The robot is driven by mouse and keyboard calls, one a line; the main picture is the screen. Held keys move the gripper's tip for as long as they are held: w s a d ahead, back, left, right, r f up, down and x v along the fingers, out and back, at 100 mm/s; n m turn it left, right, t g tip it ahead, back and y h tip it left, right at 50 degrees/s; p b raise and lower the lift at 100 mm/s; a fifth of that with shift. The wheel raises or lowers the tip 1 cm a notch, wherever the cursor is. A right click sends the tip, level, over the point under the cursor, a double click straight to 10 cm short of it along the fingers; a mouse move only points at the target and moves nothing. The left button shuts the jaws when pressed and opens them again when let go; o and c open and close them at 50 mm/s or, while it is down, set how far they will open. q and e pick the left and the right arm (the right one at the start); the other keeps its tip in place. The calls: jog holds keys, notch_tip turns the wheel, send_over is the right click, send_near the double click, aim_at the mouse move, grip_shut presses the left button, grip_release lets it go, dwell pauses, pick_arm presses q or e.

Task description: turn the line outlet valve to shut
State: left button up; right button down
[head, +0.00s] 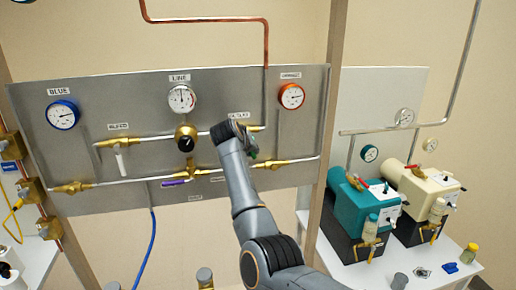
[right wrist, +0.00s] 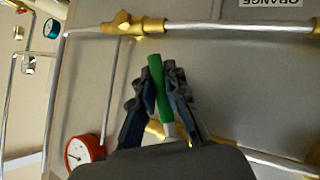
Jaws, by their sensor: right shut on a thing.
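A grey panel (head: 90,92) carries the pipes, gauges and valves. A green valve handle (right wrist: 157,75) stands between the two fingers of my right gripper (right wrist: 160,88) in the right wrist view. The fingers are closed on its sides. In the head view my right gripper (head: 247,147) is at the panel, right of the black regulator knob (head: 186,141), and my wrist hides most of this valve. The small label above it is partly covered, so I cannot read it surely. The handle points across the nearby pipe in the wrist view. My left gripper is not in view.
A white-handled valve (head: 121,160) and a purple-handled valve (head: 174,183) are on the panel's left and lower pipes. The orange gauge (head: 291,96) is right of my gripper. A brown post (head: 328,135) stands beside the panel. Teal (head: 362,211) and cream machines stand right.

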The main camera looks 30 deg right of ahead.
jog(key=shift+a+y, duration=0.2)
jog(key=shift+y, duration=0.2)
jog(key=shift+w+a+m+y+p, duration=0.1)
jog(key=shift+a+m+y+p, duration=0.15)
jog(key=shift+p, duration=0.25)
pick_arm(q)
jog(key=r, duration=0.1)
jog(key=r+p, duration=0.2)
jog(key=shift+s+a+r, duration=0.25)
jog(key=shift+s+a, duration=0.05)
pick_arm(e)
jog(key=shift+w+a+f+m+t+y, duration=0.15)
jog(key=shift+a+m+y, duration=0.25)
jog(key=shift+y, duration=0.25)
jog(key=shift+w+a+f+m+t+y, duration=0.15)
jog(key=shift+a+m+y, duration=0.2)
jog(key=shift+y, duration=0.25)
jog(key=shift+s, duration=0.1)
jog(key=shift+a, duration=0.1)
